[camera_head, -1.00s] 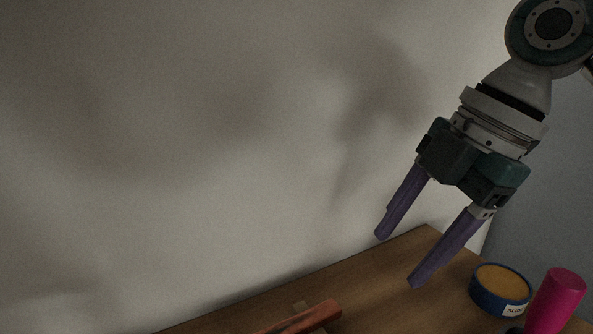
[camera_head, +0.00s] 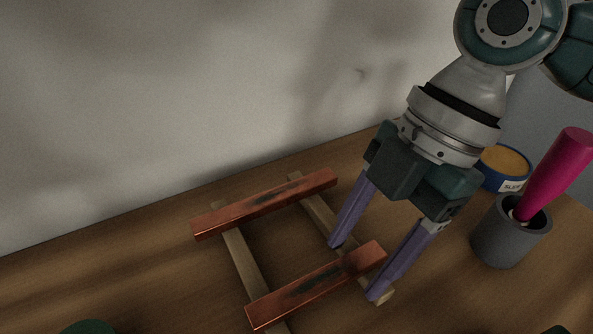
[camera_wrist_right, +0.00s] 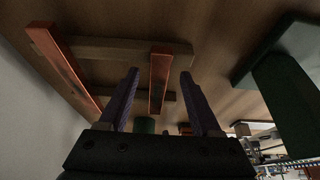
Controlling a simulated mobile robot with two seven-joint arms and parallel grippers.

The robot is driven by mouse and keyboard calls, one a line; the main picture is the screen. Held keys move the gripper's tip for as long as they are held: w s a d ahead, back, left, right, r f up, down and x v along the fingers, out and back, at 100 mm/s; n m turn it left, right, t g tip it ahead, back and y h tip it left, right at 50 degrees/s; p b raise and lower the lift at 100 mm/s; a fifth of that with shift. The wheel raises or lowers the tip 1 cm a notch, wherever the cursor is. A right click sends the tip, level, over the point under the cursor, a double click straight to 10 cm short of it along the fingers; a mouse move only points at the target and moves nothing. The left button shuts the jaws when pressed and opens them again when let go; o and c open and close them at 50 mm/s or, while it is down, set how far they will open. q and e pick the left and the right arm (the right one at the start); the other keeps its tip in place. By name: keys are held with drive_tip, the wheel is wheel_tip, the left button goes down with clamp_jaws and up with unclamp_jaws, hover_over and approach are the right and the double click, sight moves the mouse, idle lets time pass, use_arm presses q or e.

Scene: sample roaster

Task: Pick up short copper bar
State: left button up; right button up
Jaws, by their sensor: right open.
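Two copper bars lie across two wooden strips on the table. The front bar (camera_head: 300,294) looks like the short one; it also shows in the right wrist view (camera_wrist_right: 160,75), shorter than the other bar. The rear, longer bar (camera_head: 265,203) lies nearer the wall and shows at left in the wrist view (camera_wrist_right: 65,70). My right gripper (camera_head: 355,269) is open and empty, pointing down at the front bar's right end. In the wrist view its purple fingers (camera_wrist_right: 155,85) straddle the line of that bar. Contact cannot be told. My left gripper is not in view.
The wooden strips (camera_head: 244,266) lie flat under the bars. A grey cup (camera_head: 497,243) with a magenta-handled tool (camera_head: 560,170) stands right of the gripper, with a blue round tin (camera_head: 495,183) behind it. The wall (camera_head: 150,100) rises behind the table.

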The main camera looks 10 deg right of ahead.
drive_tip(key=shift+w, duration=0.1)
clamp_jaws()
idle(0.4)
drive_tip(key=shift+r, duration=0.1)
idle(0.8)
